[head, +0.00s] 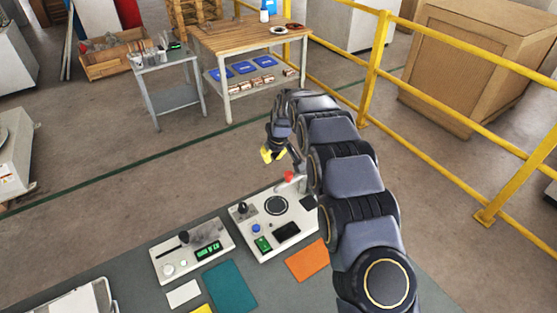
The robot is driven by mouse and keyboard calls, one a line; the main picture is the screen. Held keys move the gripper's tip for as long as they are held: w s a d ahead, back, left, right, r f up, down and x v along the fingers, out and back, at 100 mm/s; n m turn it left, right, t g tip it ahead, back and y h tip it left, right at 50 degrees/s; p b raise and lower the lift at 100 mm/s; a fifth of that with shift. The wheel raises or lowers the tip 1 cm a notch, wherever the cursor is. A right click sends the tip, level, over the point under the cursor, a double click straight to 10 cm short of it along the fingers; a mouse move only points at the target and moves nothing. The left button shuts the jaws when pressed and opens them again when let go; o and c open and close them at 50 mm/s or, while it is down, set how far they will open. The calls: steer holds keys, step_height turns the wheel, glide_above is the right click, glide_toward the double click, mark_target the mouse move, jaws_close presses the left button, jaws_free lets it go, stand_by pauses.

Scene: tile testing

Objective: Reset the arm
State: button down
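My gripper (272,153) hangs in the air at the end of my arm, in the middle of the head view, with yellow fingertips. It is small and partly turned away, so how far apart the fingers are is unclear. I see nothing held in it. My arm hides the device's right end.
A second white device (165,262) with a black lever stands left on the grey table (130,262). Teal (230,287) and orange (307,261) tiles lie in front. A wooden workbench (240,37), grey cart (157,67) and yellow railing (373,62) stand beyond open floor.

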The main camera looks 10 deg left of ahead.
steer(key=w+d+v, duration=0.1)
steer(key=v, duration=0.9)
steer(key=s+d+r+m+g+h, duration=0.1)
steer(key=s+d+r+m, duration=0.1)
steer(key=s+d+r, duration=0.55)
steer(key=s+d+m+g, duration=0.1)
steer(key=s+d, duration=0.3)
steer(key=s, duration=0.7)
steer(key=s+d+m+g+h, duration=0.1)
steer(key=s+d+m, duration=0.2)
steer(key=s, duration=0.9)
steer(key=s+d+m+g, duration=0.1)
steer(key=s+d+m, duration=0.1)
steer(key=s+d, duration=0.5)
steer(key=s, duration=0.4)
steer(key=shift+s+g+h, duration=0.3)
steer(key=shift+s+g, duration=0.05)
steer(key=shift+g, duration=0.05)
steer(key=shift+w+r, duration=0.1)
steer(key=shift+r, duration=0.05)
